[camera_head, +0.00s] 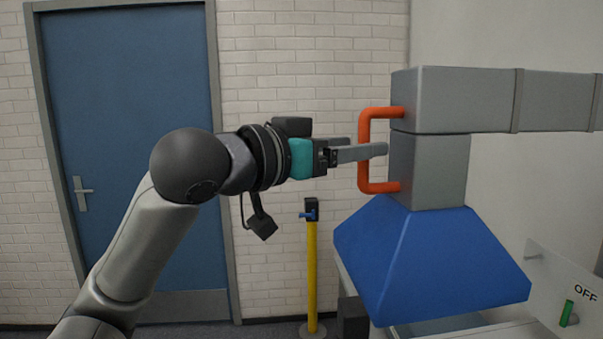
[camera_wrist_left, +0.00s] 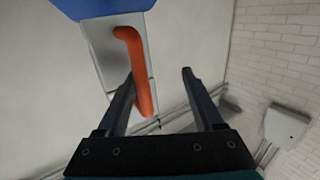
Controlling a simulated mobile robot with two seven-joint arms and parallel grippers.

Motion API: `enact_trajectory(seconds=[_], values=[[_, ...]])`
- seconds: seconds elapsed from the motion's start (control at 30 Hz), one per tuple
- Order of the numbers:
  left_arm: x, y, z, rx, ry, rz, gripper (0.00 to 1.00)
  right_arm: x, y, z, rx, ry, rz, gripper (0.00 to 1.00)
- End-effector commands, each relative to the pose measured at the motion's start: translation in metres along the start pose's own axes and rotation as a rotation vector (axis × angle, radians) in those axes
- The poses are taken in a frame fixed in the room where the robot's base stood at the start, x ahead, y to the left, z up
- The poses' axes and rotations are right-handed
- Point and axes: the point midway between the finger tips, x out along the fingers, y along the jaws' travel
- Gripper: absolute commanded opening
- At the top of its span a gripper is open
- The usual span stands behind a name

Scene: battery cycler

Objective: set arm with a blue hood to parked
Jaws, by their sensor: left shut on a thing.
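The grey arm (camera_head: 460,100) comes in from the right, and the blue hood (camera_head: 430,255) hangs below its end. An orange handle (camera_head: 364,128) is fixed to the left face of the arm's end, above the hood. My left gripper (camera_head: 376,151) reaches it from the left, its fingers at the handle's upright bar, shut on it. In the left wrist view the handle (camera_wrist_left: 136,62) runs beside the left finger of the gripper (camera_wrist_left: 157,76), and a blue edge of the hood (camera_wrist_left: 100,7) shows at the top. My right gripper is out of view.
A blue door (camera_head: 130,130) stands in the white brick wall at the left. A yellow post (camera_head: 312,275) with a blue lever stands below my gripper. A panel with a green switch (camera_head: 567,312) and the word OFF is at lower right.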

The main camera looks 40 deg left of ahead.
Motion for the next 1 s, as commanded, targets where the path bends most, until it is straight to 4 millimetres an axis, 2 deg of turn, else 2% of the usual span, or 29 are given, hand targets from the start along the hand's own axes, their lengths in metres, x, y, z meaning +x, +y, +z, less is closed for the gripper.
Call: enact_trajectory(seconds=[0.03, 0.1, 0.3, 0.53, 0.7, 1.0], values=[[-0.007, -0.006, 0.002, 0.006, 0.009, -0.022, 0.5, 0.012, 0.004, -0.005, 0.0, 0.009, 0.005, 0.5], [-0.016, -0.007, 0.0, 0.006, 0.012, -0.028, 0.5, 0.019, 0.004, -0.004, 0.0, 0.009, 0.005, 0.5], [-0.041, -0.008, 0.0, 0.003, 0.014, -0.037, 0.5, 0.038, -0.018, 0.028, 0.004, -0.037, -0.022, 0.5], [-0.068, -0.009, -0.003, 0.003, 0.015, -0.046, 0.5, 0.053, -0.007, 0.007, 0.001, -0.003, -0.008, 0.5], [-0.077, -0.01, -0.003, 0.003, 0.012, -0.048, 0.5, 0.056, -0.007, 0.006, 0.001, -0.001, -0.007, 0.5], [-0.078, -0.01, -0.004, 0.002, 0.012, -0.048, 0.5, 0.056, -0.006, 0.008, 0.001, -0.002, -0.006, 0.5]])
